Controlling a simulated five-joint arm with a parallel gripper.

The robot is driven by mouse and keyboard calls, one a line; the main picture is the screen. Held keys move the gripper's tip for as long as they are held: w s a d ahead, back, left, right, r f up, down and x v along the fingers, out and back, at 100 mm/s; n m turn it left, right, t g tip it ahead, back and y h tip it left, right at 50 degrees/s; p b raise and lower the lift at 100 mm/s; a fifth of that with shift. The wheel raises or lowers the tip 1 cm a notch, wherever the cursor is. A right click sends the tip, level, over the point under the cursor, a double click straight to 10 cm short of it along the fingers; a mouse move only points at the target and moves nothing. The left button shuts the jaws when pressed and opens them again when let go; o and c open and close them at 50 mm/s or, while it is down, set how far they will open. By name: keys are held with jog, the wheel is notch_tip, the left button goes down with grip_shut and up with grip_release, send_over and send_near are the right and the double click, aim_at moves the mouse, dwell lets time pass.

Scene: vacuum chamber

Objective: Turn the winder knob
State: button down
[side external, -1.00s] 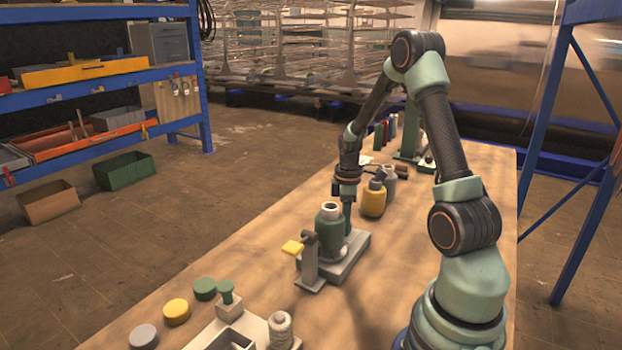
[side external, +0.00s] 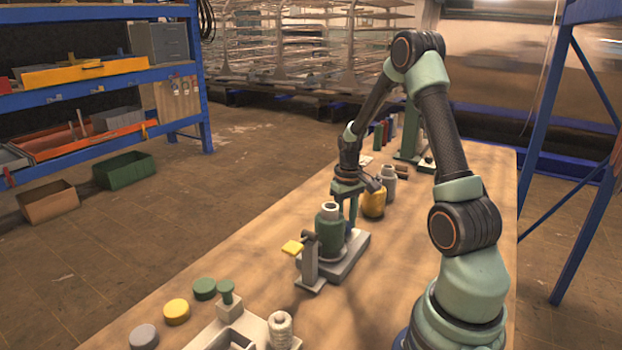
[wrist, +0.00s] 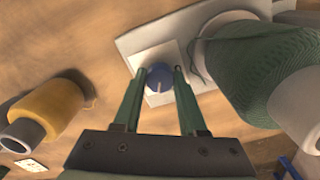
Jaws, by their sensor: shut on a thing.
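The winder knob (wrist: 160,82) is a round blue knob with a pale pointer line, on a light square block (wrist: 141,62) in the wrist view. My gripper (wrist: 159,73) has its two green fingers closed on either side of it, pointing down. In the side view my gripper (side external: 347,222) is low behind the green spool (side external: 328,238), and the knob is hidden there. The spool of green thread (wrist: 250,75) stands beside the knob on the winder's pale base plate (side external: 350,256).
A yellow spool (side external: 374,203) and a grey one (side external: 389,184) stand close to my gripper. Coloured discs (side external: 176,311) and a pale fixture (side external: 212,338) lie at the near end.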

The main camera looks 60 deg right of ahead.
jog(key=m, duration=0.4)
jog(key=shift+m, duration=2.9)
jog(key=shift+c, duration=2.3)
grip_release()
notch_tip(320, 180, up, 12)
jog(key=shift+a+r, duration=0.1)
jog(key=shift+r, duration=0.05)
